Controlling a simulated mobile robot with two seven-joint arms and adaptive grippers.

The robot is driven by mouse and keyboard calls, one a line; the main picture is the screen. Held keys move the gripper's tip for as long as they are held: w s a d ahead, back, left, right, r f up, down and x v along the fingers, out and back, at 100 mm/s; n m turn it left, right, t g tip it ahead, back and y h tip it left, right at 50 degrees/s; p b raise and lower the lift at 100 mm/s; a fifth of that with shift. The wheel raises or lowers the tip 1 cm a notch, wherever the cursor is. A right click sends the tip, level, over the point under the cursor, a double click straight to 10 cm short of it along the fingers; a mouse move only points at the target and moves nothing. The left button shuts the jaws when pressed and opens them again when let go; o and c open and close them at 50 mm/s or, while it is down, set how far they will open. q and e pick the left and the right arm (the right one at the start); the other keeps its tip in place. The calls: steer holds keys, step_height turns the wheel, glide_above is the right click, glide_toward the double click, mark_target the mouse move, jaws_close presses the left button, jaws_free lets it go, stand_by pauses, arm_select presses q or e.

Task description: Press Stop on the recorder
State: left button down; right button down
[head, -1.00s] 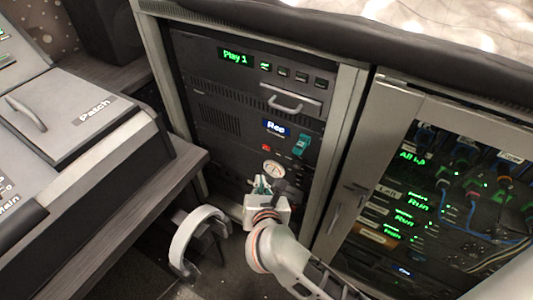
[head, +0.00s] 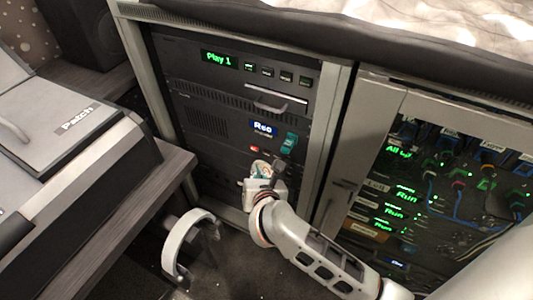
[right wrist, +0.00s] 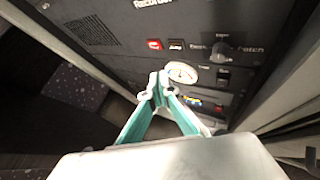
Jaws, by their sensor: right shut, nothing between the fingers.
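The recorder is the dark rack panel with a blue display (head: 262,129) reading "Rec". Below the display is a red button (head: 254,149), which also shows in the right wrist view (right wrist: 154,44) with a dark button (right wrist: 176,45) just right of it. Their small labels are too blurred to read. My right gripper (head: 262,174) is shut and empty, in front of the rack, below the buttons. In the right wrist view its teal fingers meet at pale tips (right wrist: 157,86), below the buttons and beside a round white gauge (right wrist: 182,72). My left gripper is out of view.
A teal part (head: 289,143) is right of the display. A glass-fronted cabinet (head: 370,140) stands right, a desk console (head: 80,190) left.

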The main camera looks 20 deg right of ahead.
mark_target(261, 154)
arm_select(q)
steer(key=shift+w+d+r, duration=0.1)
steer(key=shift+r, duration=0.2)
arm_select(e)
steer(key=w+d, duration=0.2)
steer(key=shift+w+d, duration=0.1)
steer(key=shift+d, duration=0.3)
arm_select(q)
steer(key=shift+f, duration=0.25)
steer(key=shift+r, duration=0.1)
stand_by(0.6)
arm_select(e)
steer(key=shift+w+d, duration=0.25)
steer(key=shift+d, duration=0.05)
